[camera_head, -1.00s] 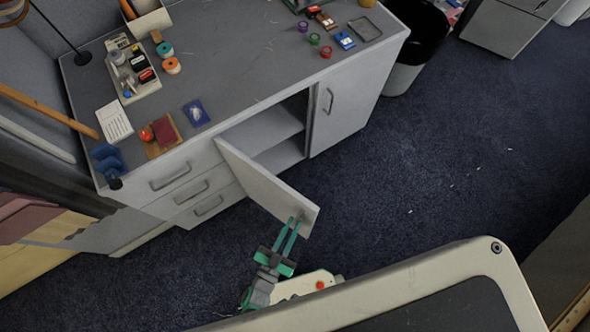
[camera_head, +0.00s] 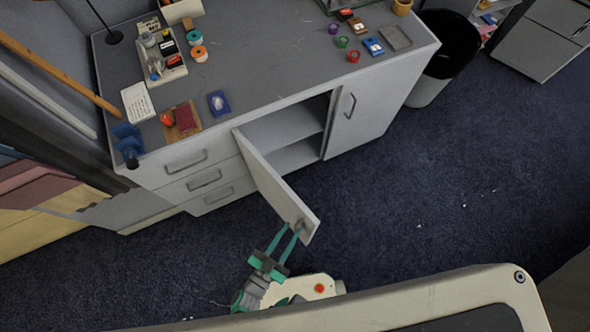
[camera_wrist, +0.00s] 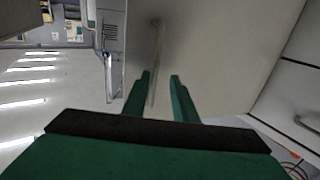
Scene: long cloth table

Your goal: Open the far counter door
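The grey counter (camera_head: 255,60) has a left door (camera_head: 275,185) that stands swung wide open, showing a dark shelved inside. The right door (camera_head: 350,115) is closed, with its handle (camera_head: 349,105) upright on its front. My gripper (camera_head: 293,229) is at the outer end of the open door, by its handle. In the wrist view, my gripper's two green fingers (camera_wrist: 160,78) are apart, one on each side of the thin bar handle (camera_wrist: 156,60), with gaps visible. The open door's face (camera_wrist: 210,50) fills the middle of that view.
Three drawers (camera_head: 205,178) are left of the open door. Tape rolls, a notepad and small items lie on the counter top. A black bin (camera_head: 447,45) stands past the counter's right end. The dark carpet (camera_head: 420,180) right of the door is clear.

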